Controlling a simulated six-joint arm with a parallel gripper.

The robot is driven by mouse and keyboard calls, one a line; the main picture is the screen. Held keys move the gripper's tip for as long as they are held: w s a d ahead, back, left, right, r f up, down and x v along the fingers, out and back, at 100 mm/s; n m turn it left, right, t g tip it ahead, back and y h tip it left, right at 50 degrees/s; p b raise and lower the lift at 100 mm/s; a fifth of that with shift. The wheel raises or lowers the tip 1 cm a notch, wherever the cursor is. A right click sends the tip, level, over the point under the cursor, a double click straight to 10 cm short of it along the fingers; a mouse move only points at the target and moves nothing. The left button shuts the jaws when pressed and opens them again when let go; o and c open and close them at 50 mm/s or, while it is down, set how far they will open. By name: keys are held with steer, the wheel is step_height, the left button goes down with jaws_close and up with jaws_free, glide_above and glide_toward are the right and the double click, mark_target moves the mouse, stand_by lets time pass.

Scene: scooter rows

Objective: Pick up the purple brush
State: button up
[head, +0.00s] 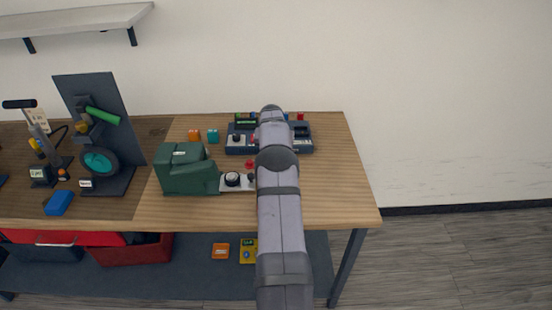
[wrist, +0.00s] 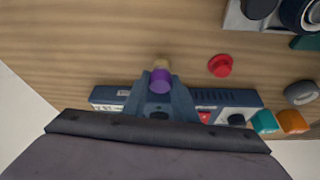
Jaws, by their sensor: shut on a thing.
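The purple brush (wrist: 160,80) shows in the wrist view between the fingertips of my gripper (wrist: 160,88). Its purple part sits between the blue-grey fingers and a pale tan end sticks out beyond them. My gripper is shut on it. Whether the brush touches the table top is hard to tell. In the head view my own arm hides the gripper and the brush.
A dark blue tray (head: 240,150) lies at the back of the wooden table (head: 330,190). A red knob (wrist: 220,66) lies near the brush. A green machine (head: 185,170), teal and orange blocks (head: 213,136) and a scooter stand (head: 110,130) are to the left. The table's right end is clear.

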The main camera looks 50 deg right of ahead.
step_height(320, 180, up, 9)
steer(key=shift+b, duration=1.1)
steer(key=shift+o, duration=1.3)
steer(key=shift+c, duration=0.8)
steer(key=shift+s+a, duration=0.1)
steer(key=shift+a, duration=0.05)
